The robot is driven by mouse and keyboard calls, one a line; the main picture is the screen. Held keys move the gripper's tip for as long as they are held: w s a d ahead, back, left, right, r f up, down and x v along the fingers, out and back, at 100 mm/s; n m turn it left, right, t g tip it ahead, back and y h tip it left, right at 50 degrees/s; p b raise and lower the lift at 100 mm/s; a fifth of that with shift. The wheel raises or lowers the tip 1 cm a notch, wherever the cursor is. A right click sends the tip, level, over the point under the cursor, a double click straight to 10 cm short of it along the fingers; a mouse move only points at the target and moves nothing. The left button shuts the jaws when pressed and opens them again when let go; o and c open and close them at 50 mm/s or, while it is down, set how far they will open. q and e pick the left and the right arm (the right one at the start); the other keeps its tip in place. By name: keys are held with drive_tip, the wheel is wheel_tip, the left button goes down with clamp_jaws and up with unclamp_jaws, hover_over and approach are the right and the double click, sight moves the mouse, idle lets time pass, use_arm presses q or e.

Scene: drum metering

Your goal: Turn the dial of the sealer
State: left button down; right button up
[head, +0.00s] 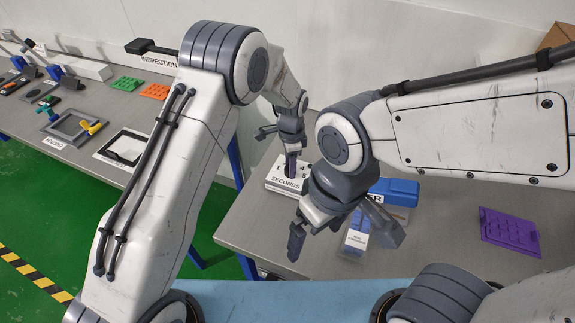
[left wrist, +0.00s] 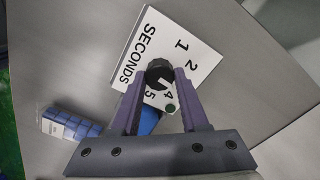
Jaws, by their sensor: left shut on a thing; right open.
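The sealer's white dial box (head: 283,183), marked SECONDS with numbers around its top, stands on the grey table. In the left wrist view the box (left wrist: 190,45) shows 1, 2, 4 and 5. Its round black dial (left wrist: 158,70) sits between my left fingertips. My left gripper (head: 291,165) points down from above and is shut on the dial; the fingers also show in the left wrist view (left wrist: 158,82). A white mark shows at the dial's edge near the 4. My right gripper (head: 345,238) is open and empty, in front of the box, partly hiding the sealer's blue body (head: 397,188).
A clear bin with blue pieces (head: 356,236) stands below my right gripper; it also shows in the left wrist view (left wrist: 70,124). A purple tray (head: 510,232) lies at the right. Another table (head: 60,150) with frames and trays is at the left. Bare table lies left of the dial box.

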use_arm(q)
drive_tip(key=shift+w+a+r+m, duration=0.1)
drive_tip(key=shift+w+r+m, duration=0.15)
drive_tip(key=shift+w+m, duration=0.15)
drive_tip(key=shift+c, duration=2.3)
unclamp_jaws()
drive_tip(key=shift+o, duration=0.2)
drive_tip(key=shift+f, duration=0.1)
drive_tip(key=shift+s, duration=0.1)
drive_tip(key=shift+r, duration=0.2)
wheel_tip(320, 180, up, 10)
drive_tip(key=b, duration=0.2)
drive_tip(key=shift+b, duration=0.3)
